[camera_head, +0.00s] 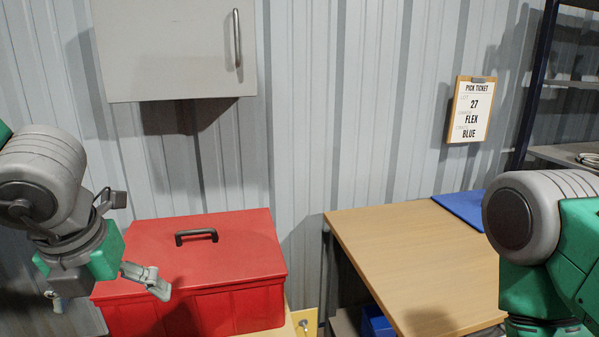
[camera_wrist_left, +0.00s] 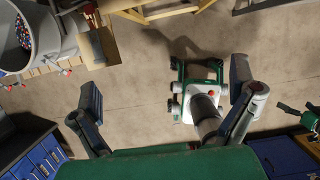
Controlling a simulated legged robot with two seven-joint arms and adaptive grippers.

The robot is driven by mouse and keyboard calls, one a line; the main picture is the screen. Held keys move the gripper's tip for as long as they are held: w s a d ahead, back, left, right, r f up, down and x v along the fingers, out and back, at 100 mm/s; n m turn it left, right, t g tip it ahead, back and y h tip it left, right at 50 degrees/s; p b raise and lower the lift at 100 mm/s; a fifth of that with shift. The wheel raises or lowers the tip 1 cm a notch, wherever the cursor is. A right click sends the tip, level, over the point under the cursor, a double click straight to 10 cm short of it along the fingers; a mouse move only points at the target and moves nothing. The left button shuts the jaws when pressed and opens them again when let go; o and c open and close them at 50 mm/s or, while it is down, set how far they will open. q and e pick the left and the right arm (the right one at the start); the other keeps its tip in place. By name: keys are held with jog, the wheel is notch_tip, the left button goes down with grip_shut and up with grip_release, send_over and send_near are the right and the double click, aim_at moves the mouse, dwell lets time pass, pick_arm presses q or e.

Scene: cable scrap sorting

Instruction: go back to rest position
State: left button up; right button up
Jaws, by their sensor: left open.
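My left gripper (camera_head: 103,288) is at the left in the head view, in front of the left side of the red box. Its two fingers are spread wide apart with nothing between them. In the left wrist view, its fingers (camera_wrist_left: 165,90) stand apart over bare floor, with part of my own green and white body beyond. My right arm shows at the right edge of the head view, bent downward over the wooden table's right side. Its gripper is below the frame.
The closed red box (camera_head: 215,245) has a black lid handle. A wooden table (camera_head: 390,240) bears a blue mat (camera_head: 462,206). A grey cabinet (camera_head: 170,50) and a pick ticket (camera_head: 471,110) reading 27, FLEX, BLUE hang on the wall. A shelf rack (camera_head: 560,152) stands right.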

pick_arm(q)
jog(key=s+a+f+m+y+b, duration=0.1)
jog(key=a+f+m+y, duration=0.15)
jog(key=f+m, duration=0.75)
jog(key=s+a+f+m+y+b, duration=0.1)
jog(key=a+f+m, duration=0.3)
jog(key=f+m, duration=0.6)
jog(key=s+d+f+m+g+h+b, duration=0.1)
jog(key=s+f+m+h, duration=0.1)
jog(key=s+f+m, duration=0.7)
jog(key=s+d+f+m+g+h, duration=0.1)
jog(key=s+d+f+m+h, duration=0.1)
jog(key=s+f+m, duration=0.6)
notch_tip(320, 180, down, 2)
jog(key=shift+s+d+m+g+b, duration=0.2)
jog(key=shift+s+m+g+b, duration=0.15)
jog(key=shift+m, duration=0.85)
pick_arm(e)
notch_tip(320, 180, down, 4)
jog(key=shift+r, duration=0.2)
